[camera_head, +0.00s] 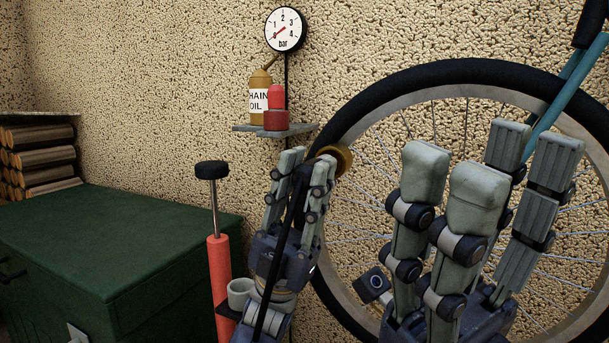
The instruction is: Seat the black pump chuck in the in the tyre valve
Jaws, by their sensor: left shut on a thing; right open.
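My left gripper (307,166) is shut on the black pump chuck (304,176), in front of the left edge of the tyre. A black hose runs down from the chuck across my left arm. A brass-coloured round piece (342,156) shows just right of the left fingertips, against the tyre. I take it for the tyre valve, but cannot be sure. The chuck and this piece look close; whether they touch is hidden by the fingers. The wheel with its black tyre (400,88) fills the right side. My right gripper (489,165) is open and empty in front of the spokes.
A red floor pump (219,270) with a black handle stands left of my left arm, with a grey cup (239,291) beside it. A small shelf (246,128) holds chain oil (259,84) and a red bottle. A pressure gauge (285,30) hangs above. A green chest (110,240) stands left.

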